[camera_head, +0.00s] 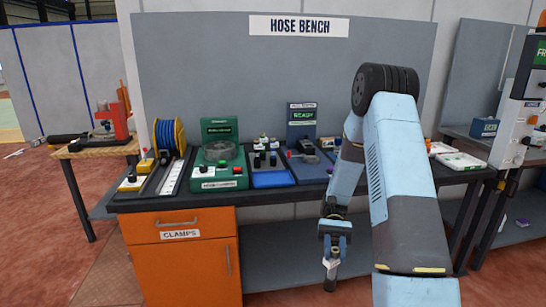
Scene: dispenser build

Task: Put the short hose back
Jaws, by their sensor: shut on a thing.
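My gripper (333,251) hangs low in front of the bench, right of the orange cabinet, pointing down. It is shut on a short dark piece with a white tag (332,264), which looks like the short hose (330,285). The piece hangs roughly upright below the fingers, under bench-top height and apart from the bench. The fingers hide its upper end. I cannot make out another short hose on the bench.
The hose bench (290,190) carries a blue hose reel (170,137), a green machine (218,155), a blue tray (270,178) and a unit with a "READY" screen (302,115). An orange clamps cabinet (185,255) stands below. My arm hides the bench's right part.

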